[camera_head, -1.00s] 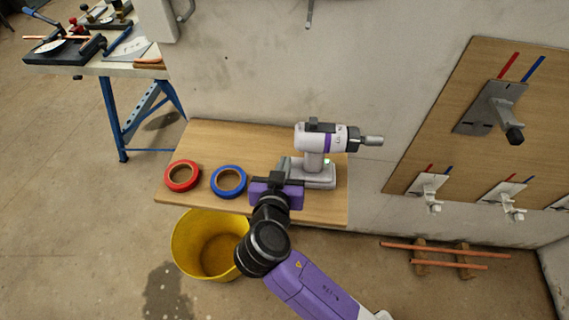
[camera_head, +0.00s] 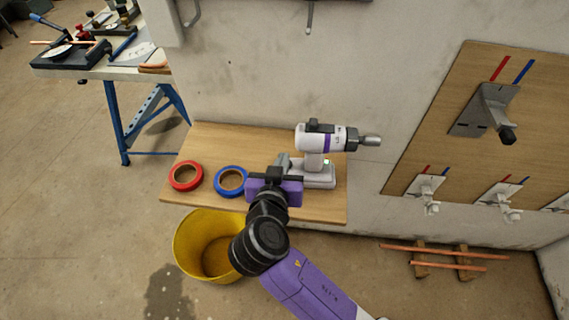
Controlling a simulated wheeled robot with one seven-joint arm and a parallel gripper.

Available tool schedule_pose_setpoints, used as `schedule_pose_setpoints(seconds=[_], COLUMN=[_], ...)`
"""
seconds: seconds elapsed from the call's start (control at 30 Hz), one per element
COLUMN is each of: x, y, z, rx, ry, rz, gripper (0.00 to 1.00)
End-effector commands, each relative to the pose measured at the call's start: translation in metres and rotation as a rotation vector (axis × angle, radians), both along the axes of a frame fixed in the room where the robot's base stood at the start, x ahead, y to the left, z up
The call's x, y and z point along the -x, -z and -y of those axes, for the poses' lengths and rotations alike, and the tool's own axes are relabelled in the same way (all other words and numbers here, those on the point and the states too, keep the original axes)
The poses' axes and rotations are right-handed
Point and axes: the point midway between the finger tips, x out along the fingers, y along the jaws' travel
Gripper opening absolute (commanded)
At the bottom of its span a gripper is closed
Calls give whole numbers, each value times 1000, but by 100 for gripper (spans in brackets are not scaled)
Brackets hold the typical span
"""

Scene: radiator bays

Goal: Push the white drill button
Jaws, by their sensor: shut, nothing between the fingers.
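The white and purple drill (camera_head: 308,138) stands upright on the wooden shelf (camera_head: 205,143), its grey chuck pointing right. My gripper (camera_head: 284,161) is shut and empty, just left of the drill's grip and base. In this view its fingertips overlap the area beside the grip, and I cannot tell whether they touch it.
A red tape roll (camera_head: 174,181) and a blue tape roll (camera_head: 219,187) lie left of my gripper. A yellow bucket (camera_head: 184,255) stands below the shelf front. The wall (camera_head: 250,80) is behind the drill. A bracket board (camera_head: 440,140) is at right, a workbench (camera_head: 112,72) at far left.

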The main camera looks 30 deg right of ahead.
Motion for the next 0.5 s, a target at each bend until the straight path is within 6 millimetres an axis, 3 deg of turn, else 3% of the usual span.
schedule_pose_setpoints(seconds=[0.3, 0.5], x=[43, 55], y=[-21, -28], z=[-33, -41], rx=[1, 1], ry=[-1, 3], rz=[5, 6], gripper=[0, 0])
